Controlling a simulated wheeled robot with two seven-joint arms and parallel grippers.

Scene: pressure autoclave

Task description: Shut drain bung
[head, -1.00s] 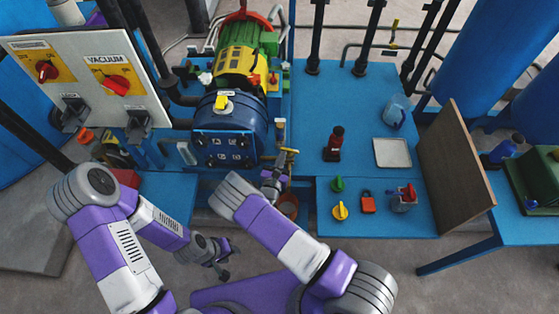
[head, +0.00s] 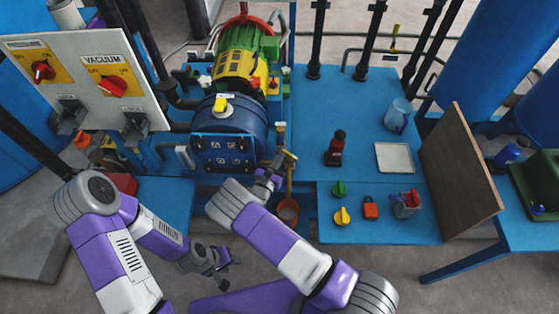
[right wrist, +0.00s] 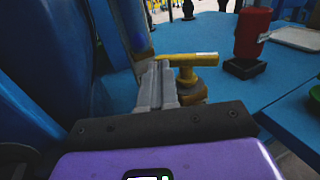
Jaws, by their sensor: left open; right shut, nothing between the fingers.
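A yellow lever handle (head: 290,158) sits on a brass-coloured valve beside the blue vessel, and I take it as the drain bung. It also shows in the right wrist view (right wrist: 188,60), with the valve body below it. My right gripper (head: 279,165) is shut and empty, close against the lever's left side. In the right wrist view its closed fingers (right wrist: 157,88) stand just below and left of the lever; I cannot tell whether they touch. My left gripper (head: 224,272) is open and empty, low over the floor, away from the valve.
The blue vessel (head: 228,155) stands left of the valve. An orange-brown bucket (head: 288,210) is below it.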

